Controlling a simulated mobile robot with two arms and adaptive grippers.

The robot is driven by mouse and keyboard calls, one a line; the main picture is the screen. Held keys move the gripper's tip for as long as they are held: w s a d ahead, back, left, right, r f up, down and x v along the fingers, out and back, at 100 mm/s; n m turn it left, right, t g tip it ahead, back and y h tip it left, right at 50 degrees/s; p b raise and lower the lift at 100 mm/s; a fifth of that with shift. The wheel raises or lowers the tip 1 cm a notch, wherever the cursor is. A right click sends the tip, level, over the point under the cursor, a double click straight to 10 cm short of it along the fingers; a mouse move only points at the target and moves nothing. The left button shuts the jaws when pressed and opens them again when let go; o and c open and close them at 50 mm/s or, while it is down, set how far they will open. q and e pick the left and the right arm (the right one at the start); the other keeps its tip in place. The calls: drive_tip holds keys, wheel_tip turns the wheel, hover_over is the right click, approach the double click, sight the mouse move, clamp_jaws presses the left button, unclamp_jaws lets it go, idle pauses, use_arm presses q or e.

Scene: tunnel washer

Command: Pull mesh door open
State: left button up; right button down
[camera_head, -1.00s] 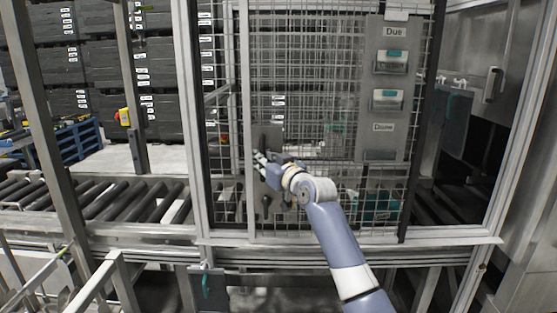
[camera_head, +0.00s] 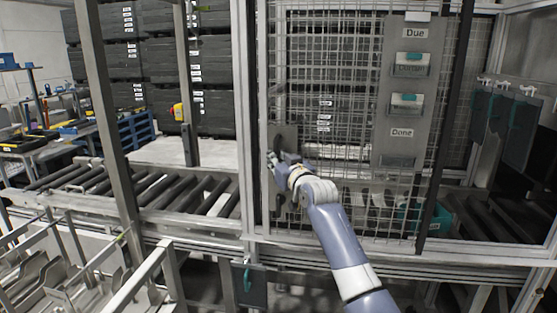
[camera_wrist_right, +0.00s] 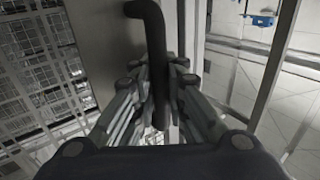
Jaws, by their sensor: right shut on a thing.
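The mesh door (camera_head: 345,75) is a wire-grid panel with a grey label board (camera_head: 410,100) marked "Due" and "Done". It stands in the metal frame of the machine. On its left side is a grey plate with a dark bar handle (camera_head: 278,144), which also shows in the right wrist view (camera_wrist_right: 155,38) as a bent bar. My right gripper (camera_head: 279,168) is at this handle. In the right wrist view its fingers (camera_wrist_right: 160,95) close around the bar from both sides. The fingers hide part of the handle. My left gripper is not in view.
A metal post (camera_head: 242,120) stands just left of the door. A roller conveyor (camera_head: 150,190) runs behind the frame at left. Stacked dark crates (camera_head: 140,60) fill the back. Metal rails (camera_head: 80,260) lie low at front left. An opening (camera_head: 490,215) shows right of the door.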

drive_tip(key=c, duration=1.9)
unclamp_jaws()
drive_tip(key=shift+s+a+f, duration=0.1)
drive_tip(key=shift+a+f, duration=0.15)
drive_tip(key=shift+f, duration=0.2)
drive_tip(key=shift+r, duration=0.35)
drive_tip(key=shift+s+d+r, duration=0.1)
drive_tip(key=shift+d, duration=0.05)
drive_tip(key=v, duration=1.1)
drive_tip(key=shift+s, duration=0.4)
